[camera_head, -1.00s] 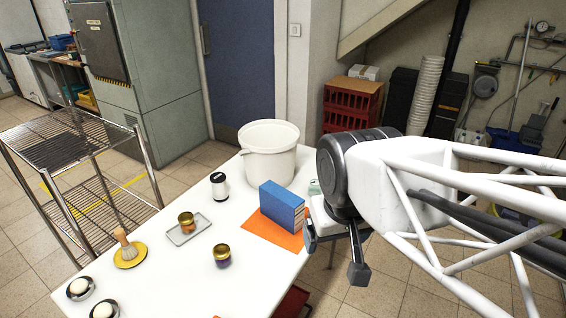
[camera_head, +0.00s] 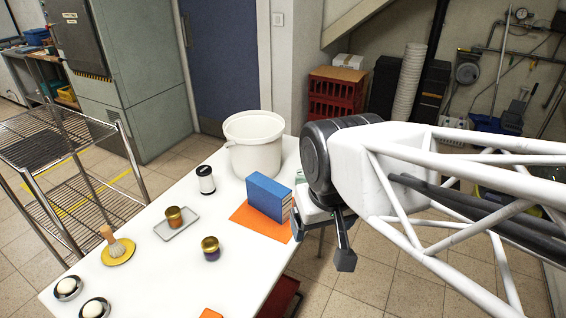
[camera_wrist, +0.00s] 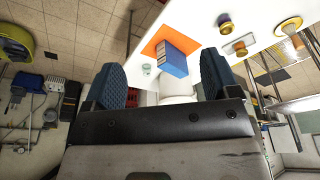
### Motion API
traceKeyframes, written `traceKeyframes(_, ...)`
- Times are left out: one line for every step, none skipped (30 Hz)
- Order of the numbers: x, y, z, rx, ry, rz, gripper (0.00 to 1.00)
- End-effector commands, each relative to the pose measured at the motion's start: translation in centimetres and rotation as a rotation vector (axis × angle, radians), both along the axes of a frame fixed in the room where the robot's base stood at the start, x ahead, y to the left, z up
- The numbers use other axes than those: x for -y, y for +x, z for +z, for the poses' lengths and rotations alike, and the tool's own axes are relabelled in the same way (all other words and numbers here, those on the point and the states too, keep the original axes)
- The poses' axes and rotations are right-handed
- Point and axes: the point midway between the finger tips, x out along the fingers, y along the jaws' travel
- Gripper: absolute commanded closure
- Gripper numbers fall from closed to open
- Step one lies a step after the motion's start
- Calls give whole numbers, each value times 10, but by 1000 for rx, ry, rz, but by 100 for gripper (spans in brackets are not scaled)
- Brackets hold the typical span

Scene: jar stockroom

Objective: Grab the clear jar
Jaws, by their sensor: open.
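The clear jar (camera_wrist: 146,68) is a small, pale greenish glass jar on the white table, beside the blue box, in the wrist view. In the head view only a sliver of it (camera_head: 300,177) shows; my arm's end hides most of it. My gripper (camera_head: 321,238) is open and empty, out past the table's right edge in the head view. In the wrist view its two dark pads (camera_wrist: 163,82) are spread apart, with the jar farther off between them in the picture and not touching them.
A blue box (camera_head: 268,195) stands on an orange sheet (camera_head: 252,222) beside the jar. A white bucket (camera_head: 253,150) stands behind. A black-lidded white jar (camera_head: 205,182), a gold-lidded purple jar (camera_head: 210,250) and an amber jar (camera_head: 174,217) on a tray (camera_head: 183,228) stand farther left.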

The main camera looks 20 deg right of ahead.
Motion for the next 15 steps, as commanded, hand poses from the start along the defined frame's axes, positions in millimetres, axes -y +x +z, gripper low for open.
traceKeyframes(0, 0, 0, 0, 0, 0, 18)
traceKeyframes(0, 0, 0, 0, 0, 0, 18)
traceKeyframes(0, 0, 0, 0, 0, 0, 18)
traceKeyframes(0, 0, 0, 0, 0, 0, 18)
traceKeyframes(0, 0, 0, 0, 0, 0, 18)
traceKeyframes(0, 0, 0, -1, 1, -1, 18)
traceKeyframes(0, 1, 0, -1, 1, -2, 18)
traceKeyframes(0, 1, 0, -2, 3, -3, 18)
traceKeyframes(0, 3, 0, -5, 6, -7, 18)
traceKeyframes(0, 4, 0, -7, 10, -11, 18)
traceKeyframes(0, 5, 0, -10, 14, -15, 18)
traceKeyframes(-1, 8, 0, -13, 22, -24, 18)
traceKeyframes(-1, 10, 1, -18, 30, -32, 18)
traceKeyframes(-1, 13, 0, -23, 37, -41, 18)
traceKeyframes(-2, 17, 0, -32, 48, -55, 18)
